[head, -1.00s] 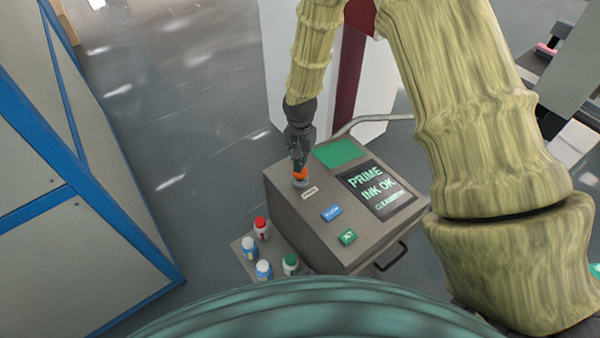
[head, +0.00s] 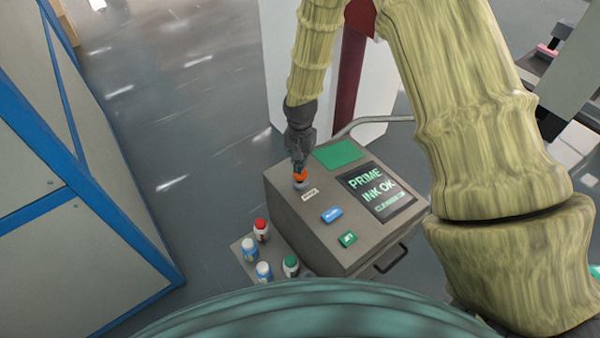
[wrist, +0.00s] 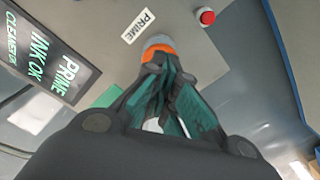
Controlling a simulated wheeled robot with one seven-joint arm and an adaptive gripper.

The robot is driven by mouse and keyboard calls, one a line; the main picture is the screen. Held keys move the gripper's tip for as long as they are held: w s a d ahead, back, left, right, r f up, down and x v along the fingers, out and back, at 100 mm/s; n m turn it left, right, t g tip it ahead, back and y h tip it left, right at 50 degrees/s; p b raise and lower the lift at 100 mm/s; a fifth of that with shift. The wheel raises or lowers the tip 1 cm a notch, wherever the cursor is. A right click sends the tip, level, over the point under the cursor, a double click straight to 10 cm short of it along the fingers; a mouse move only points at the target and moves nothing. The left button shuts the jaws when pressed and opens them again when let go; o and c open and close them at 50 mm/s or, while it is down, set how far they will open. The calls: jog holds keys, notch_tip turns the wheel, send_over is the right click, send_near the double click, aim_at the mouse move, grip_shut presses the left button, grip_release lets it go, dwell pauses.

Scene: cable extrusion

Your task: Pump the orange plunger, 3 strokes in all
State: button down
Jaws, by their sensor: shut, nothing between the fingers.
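The orange plunger (head: 300,175) stands on the top corner of a grey machine box, on a pale round collar. In the wrist view the plunger (wrist: 158,50) shows as an orange cap just beyond my fingertips. My gripper (head: 299,165) is shut and empty, pointing down with its fingertips right over the plunger; whether they touch it I cannot tell. In the wrist view my gripper (wrist: 158,68) hides part of the cap. The screen (head: 376,192) on the machine reads "PRIME" and "INK OK", with a smaller line below.
A "PRIME" label (wrist: 138,26) lies beside the plunger. The box also has a blue button (head: 331,214), a green button (head: 347,238) and a green panel (head: 339,153). Several small bottles (head: 262,230) stand on a side shelf. A blue-framed cabinet (head: 70,220) is at left.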

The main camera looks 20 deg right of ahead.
jog(key=shift+f, duration=0.15)
jog(key=shift+f+b, duration=0.9)
jog(key=shift+f, duration=1)
jog(key=shift+r, duration=0.15)
jog(key=shift+r+p, duration=1.45)
jog(key=shift+r, duration=0.45)
jog(key=shift+f, duration=0.3)
